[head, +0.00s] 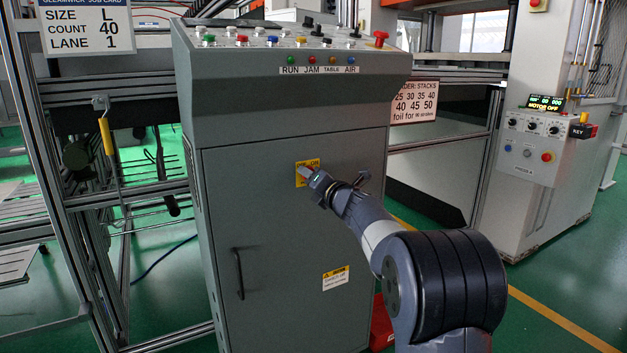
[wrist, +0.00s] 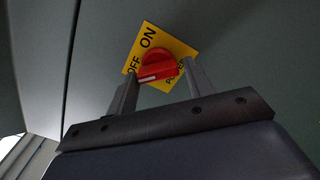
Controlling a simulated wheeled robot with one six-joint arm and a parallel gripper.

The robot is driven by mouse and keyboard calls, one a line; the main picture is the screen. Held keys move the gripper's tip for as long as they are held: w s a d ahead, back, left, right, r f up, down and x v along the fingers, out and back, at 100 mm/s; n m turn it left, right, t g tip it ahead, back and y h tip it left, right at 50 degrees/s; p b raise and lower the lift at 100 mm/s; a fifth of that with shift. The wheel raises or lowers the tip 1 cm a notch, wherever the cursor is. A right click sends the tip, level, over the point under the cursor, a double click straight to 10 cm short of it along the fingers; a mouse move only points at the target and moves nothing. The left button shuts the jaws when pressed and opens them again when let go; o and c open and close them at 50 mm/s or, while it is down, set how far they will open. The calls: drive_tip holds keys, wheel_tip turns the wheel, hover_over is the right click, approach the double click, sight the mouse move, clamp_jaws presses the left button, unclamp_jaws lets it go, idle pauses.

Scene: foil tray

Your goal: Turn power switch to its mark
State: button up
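The power switch is a red rotary knob (wrist: 158,66) on a yellow plate (wrist: 150,37) marked ON, OFF and POWER. It sits on the grey cabinet's front (head: 265,240). The knob's white line lies on its lower left side, toward the OFF lettering. My gripper (wrist: 159,74) has one finger on each side of the knob, the fingers apart. In the head view my gripper (head: 312,180) is at the yellow plate and hides much of the switch.
Buttons and lamps line the cabinet's sloped top (head: 290,68). A door handle (head: 238,273) and warning label (head: 336,278) are lower on the cabinet. A separate control box (head: 537,143) stands at the right. A metal frame (head: 70,170) stands at the left.

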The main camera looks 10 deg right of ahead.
drive_tip(key=shift+o, duration=1.2)
drive_tip(key=shift+s, duration=0.1)
drive_tip(key=v, duration=1)
drive_tip(key=shift+s+d, duration=0.15)
drive_tip(key=shift+s, duration=0.15)
drive_tip(key=x, duration=1.1)
drive_tip(key=shift+s, duration=0.15)
